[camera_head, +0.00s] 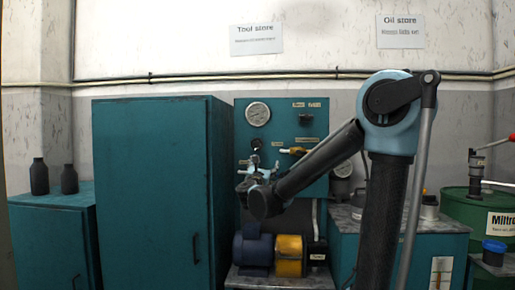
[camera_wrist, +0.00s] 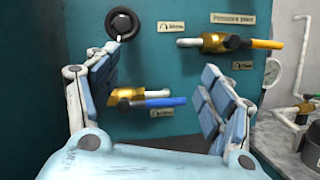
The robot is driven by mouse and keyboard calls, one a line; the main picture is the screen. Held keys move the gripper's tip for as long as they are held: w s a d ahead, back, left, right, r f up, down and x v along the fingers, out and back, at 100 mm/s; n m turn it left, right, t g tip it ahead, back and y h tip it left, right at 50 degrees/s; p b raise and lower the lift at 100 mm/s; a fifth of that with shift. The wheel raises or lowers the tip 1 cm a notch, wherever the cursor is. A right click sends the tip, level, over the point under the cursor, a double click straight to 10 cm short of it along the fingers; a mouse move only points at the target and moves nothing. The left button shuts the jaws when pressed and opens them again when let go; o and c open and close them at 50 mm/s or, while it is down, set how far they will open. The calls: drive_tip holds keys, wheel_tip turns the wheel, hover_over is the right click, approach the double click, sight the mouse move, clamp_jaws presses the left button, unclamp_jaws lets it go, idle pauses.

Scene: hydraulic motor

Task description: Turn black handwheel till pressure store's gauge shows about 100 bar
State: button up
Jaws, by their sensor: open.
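The black handwheel (camera_wrist: 122,24) is a round ring on the teal panel, at the upper left of the wrist view. In the head view it appears small (camera_head: 256,143), just above my gripper (camera_head: 258,172). My gripper (camera_wrist: 160,62) is open and empty, its blue-padded fingers spread wide and facing the panel. The left fingertip lies just below the handwheel in the picture; contact cannot be told. A large round gauge (camera_head: 258,114) sits at the panel's top left; its reading is too small to tell. A "Pressure store" label (camera_wrist: 233,18) is at the upper right of the wrist view.
A yellow-handled valve (camera_wrist: 230,42) and a blue-handled valve (camera_wrist: 145,100) stick out from the panel near my fingers. Another gauge (camera_wrist: 272,72) and white pipework stand at the right. A tall teal cabinet (camera_head: 150,190) stands left of the panel; a blue-and-yellow motor unit (camera_head: 289,255) sits below.

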sight(257, 144)
drive_tip(key=a+r+n+t+y, duration=0.1)
drive_tip(key=a+n+y, duration=0.15)
drive_tip(key=a, duration=0.25)
drive_tip(key=shift+n, duration=0.35)
drive_tip(key=x, duration=1.1)
drive_tip(key=r+x, duration=0.1)
drive_tip(key=x, duration=0.5)
drive_tip(key=c, duration=1.1)
